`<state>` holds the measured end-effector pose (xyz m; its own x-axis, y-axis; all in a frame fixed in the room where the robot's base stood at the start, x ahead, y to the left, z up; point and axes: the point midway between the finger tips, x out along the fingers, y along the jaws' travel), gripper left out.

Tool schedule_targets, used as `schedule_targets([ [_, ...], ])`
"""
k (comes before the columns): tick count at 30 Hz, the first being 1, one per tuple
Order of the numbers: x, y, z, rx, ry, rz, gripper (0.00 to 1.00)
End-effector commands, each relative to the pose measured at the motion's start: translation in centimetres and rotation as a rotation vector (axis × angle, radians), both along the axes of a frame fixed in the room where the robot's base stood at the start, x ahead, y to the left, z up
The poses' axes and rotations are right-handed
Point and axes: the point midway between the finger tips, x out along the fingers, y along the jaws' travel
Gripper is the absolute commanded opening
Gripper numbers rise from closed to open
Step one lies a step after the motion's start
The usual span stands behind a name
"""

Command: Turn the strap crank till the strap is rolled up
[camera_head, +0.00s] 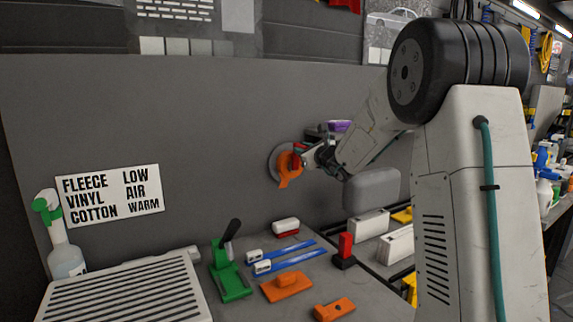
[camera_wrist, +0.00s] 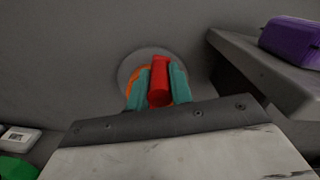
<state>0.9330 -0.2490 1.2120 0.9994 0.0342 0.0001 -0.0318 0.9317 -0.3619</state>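The crank has an orange body (camera_head: 284,172) on a round grey disc (camera_head: 272,155) fixed to the grey wall panel. In the wrist view its red handle (camera_wrist: 159,82) points toward the camera, with the orange part (camera_wrist: 143,76) and the disc (camera_wrist: 133,62) behind. My gripper (camera_wrist: 158,76) has its teal fingers on both sides of the red handle, shut on it. In the head view my gripper (camera_head: 305,158) is at the crank, its fingers mostly hidden. I cannot make out a strap.
A shelf (camera_wrist: 265,72) with a purple item (camera_wrist: 292,40) is close right of the crank. Below, the bench holds a green tool (camera_head: 229,275), blue-handled tools (camera_head: 287,257), orange pieces (camera_head: 287,286), a red block (camera_head: 345,247) and a slatted grey tray (camera_head: 125,292).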

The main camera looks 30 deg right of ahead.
Motion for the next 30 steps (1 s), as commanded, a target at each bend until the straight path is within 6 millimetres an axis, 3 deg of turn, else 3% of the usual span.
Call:
schedule_targets([
  [11,0.0,0.2,-0.1,-0.020,0.000,0.001,0.13],
  [30,-0.2,4.9,-2.1,-0.520,-0.014,0.002,0.13],
])
